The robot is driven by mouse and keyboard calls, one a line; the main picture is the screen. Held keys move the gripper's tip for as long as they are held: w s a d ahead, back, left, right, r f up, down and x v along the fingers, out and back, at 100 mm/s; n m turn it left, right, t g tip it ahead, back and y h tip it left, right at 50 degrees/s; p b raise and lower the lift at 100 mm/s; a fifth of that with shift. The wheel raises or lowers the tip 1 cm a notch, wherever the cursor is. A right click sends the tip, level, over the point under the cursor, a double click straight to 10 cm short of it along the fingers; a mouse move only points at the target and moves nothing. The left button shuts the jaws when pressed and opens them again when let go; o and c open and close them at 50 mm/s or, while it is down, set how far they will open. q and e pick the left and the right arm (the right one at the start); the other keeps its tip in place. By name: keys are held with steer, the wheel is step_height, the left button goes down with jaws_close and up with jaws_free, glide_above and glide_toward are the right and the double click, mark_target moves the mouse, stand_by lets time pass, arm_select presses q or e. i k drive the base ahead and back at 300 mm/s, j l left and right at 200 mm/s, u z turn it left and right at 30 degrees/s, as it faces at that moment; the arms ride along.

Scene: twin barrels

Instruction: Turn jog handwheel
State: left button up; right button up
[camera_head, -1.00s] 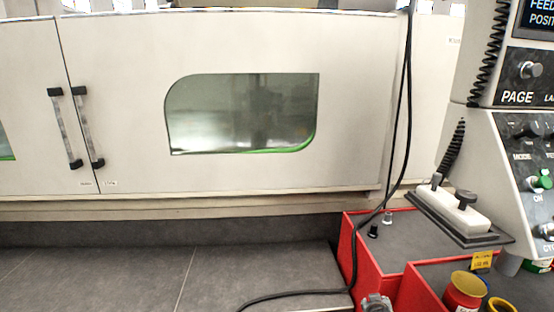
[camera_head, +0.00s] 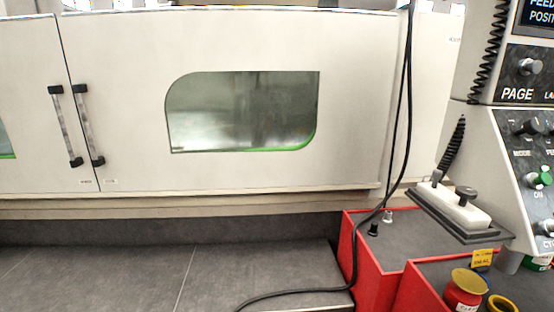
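A white jog pendant (camera_head: 458,207) lies on a dark grey shelf at the front of the control console, in the right part of the head view. It carries a round dark handwheel knob (camera_head: 466,192) on a short stem and a smaller grey knob (camera_head: 437,176) at its far end. A black coiled cord (camera_head: 454,146) rises behind it. Neither of my grippers is in view, and nothing touches the pendant.
A control console (camera_head: 525,170) with knobs stands at the right edge. Below are red-walled grey-topped cabinets (camera_head: 392,243) holding a yellow-lidded red can (camera_head: 465,287). A black cable (camera_head: 354,240) hangs to the floor. A machine enclosure (camera_head: 240,45) fills the back.

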mark_target(466, 193)
steer(key=z, duration=1.25)
